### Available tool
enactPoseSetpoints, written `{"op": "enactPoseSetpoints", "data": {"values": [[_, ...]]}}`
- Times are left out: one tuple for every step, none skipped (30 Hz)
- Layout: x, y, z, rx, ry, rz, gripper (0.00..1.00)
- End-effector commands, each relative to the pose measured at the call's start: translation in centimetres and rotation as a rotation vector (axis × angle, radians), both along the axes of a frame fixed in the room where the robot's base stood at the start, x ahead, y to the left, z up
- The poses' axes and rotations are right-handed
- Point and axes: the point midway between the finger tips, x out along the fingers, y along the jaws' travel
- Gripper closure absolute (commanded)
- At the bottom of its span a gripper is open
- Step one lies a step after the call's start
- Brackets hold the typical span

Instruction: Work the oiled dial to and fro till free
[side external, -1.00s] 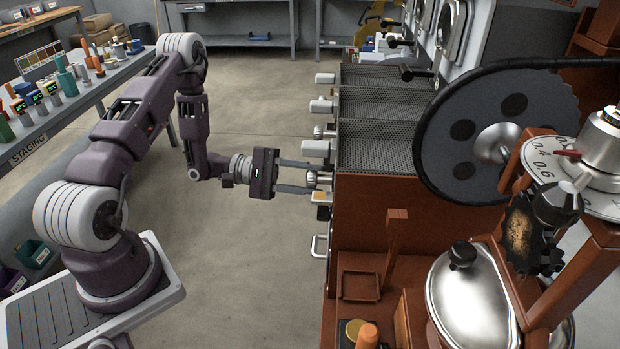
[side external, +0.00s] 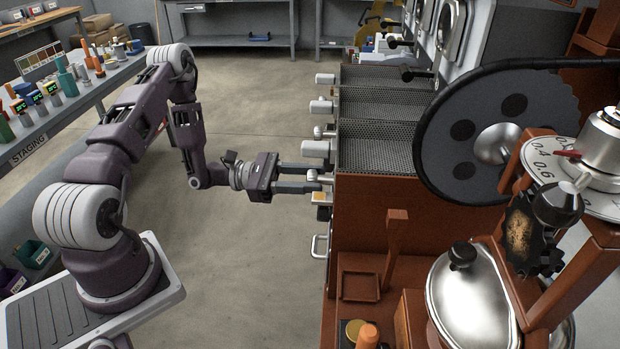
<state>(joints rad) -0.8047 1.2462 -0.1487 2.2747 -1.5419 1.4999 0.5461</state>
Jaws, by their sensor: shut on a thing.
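My gripper (side external: 316,180) reaches from the left to the front of the brown roaster cabinet (side external: 375,225). Its two fingers are shut on a small metal dial (side external: 325,179), one finger above the other in the picture. The fingers cover much of the dial, so its markings and any oil on it cannot be made out. A yellowish plate (side external: 320,197) sits just below the dial, close under the lower finger.
Pale handles (side external: 316,148) and another small metal knob (side external: 318,132) stick out just above the dial. A bar handle (side external: 319,246) is below. The staging bench (side external: 60,115) holds several small items at left. The floor (side external: 240,110) between is clear.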

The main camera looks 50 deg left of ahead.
Motion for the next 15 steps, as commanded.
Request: {"op": "enactPoseSetpoints", "data": {"values": [[0.03,0.05,0.07,-0.031,0.027,0.003,1.00],[0.03,0.04,0.06,-0.051,0.047,0.002,1.00],[0.03,0.04,0.06,-0.079,0.074,0.002,1.00],[0.04,0.05,0.06,-0.098,0.095,0.002,1.00],[0.03,0.06,0.06,-0.117,0.114,0.002,1.00],[0.04,0.06,0.07,-0.145,0.140,0.002,1.00],[0.05,0.06,0.08,-0.165,0.160,0.002,1.00],[0.05,0.07,0.10,-0.186,0.181,0.002,1.00],[0.07,0.08,0.10,-0.213,0.207,0.002,1.00],[0.07,0.10,0.10,-0.233,0.227,0.001,1.00],[0.08,0.10,0.10,-0.253,0.247,0.002,1.00],[0.09,0.12,0.10,-0.279,0.274,0.002,1.00],[0.10,0.12,0.09,-0.300,0.294,0.002,1.00],[0.10,0.12,0.08,-0.319,0.314,0.003,1.00],[0.10,0.12,0.08,-0.346,0.341,0.003,1.00]]}}
